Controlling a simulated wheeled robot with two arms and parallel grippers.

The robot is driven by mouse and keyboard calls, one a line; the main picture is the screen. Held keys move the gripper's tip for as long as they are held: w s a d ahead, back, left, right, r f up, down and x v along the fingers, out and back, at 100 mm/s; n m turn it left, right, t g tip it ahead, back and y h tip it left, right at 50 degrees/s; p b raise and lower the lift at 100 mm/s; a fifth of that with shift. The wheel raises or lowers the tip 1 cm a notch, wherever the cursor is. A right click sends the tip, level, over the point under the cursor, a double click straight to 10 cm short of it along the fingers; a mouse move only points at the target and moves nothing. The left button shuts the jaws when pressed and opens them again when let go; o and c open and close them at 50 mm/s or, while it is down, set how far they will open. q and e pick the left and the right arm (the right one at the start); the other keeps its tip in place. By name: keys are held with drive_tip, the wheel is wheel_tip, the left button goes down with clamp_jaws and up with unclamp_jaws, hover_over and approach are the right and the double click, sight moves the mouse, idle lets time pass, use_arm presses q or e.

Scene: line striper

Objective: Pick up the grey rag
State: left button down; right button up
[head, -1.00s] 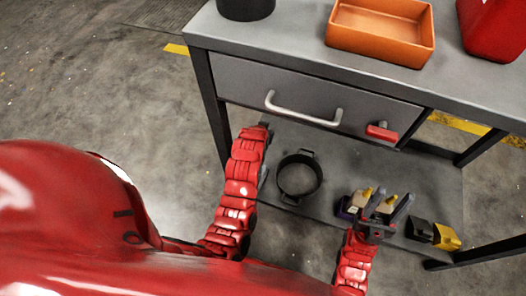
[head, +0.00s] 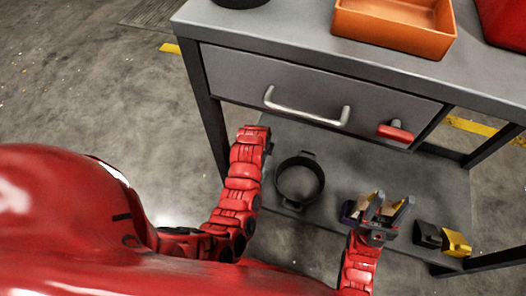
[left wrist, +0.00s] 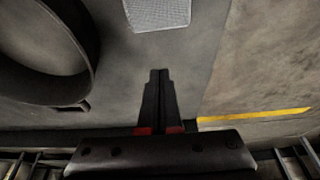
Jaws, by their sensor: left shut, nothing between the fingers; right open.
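A light grey, woven-looking piece, seemingly the grey rag (left wrist: 157,14), lies on the grey lower shelf (left wrist: 185,60) in the left wrist view, cut off by the top edge. I cannot make it out in the head view. My left gripper (left wrist: 158,75) is shut and empty, its fingertips pointing toward the rag with a gap between. In the head view my left arm hides that gripper. My right gripper (head: 388,208) is open, above the right part of the lower shelf, beside a few small items.
A round black two-handled pan (head: 321,183) stands on the shelf; its rim shows in the left wrist view (left wrist: 88,65). A black and yellow item (head: 457,243) lies farther right. Above are a drawer with a metal handle (head: 305,112), a red latch (head: 396,132) and an orange tray (head: 392,43).

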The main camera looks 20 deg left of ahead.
use_arm(q)
drive_tip(key=b+x, duration=0.1)
drive_tip(key=x, duration=0.1)
drive_tip(key=shift+f, duration=0.3)
drive_tip(key=shift+s+r, duration=0.15)
drive_tip(key=shift+s, duration=0.4)
drive_tip(key=shift+s+a+b, duration=0.1)
drive_tip(key=shift+s+b, duration=0.4)
drive_tip(key=shift+s, duration=0.55)
drive_tip(key=shift+s+r, duration=0.1)
drive_tip(key=shift+s, duration=0.2)
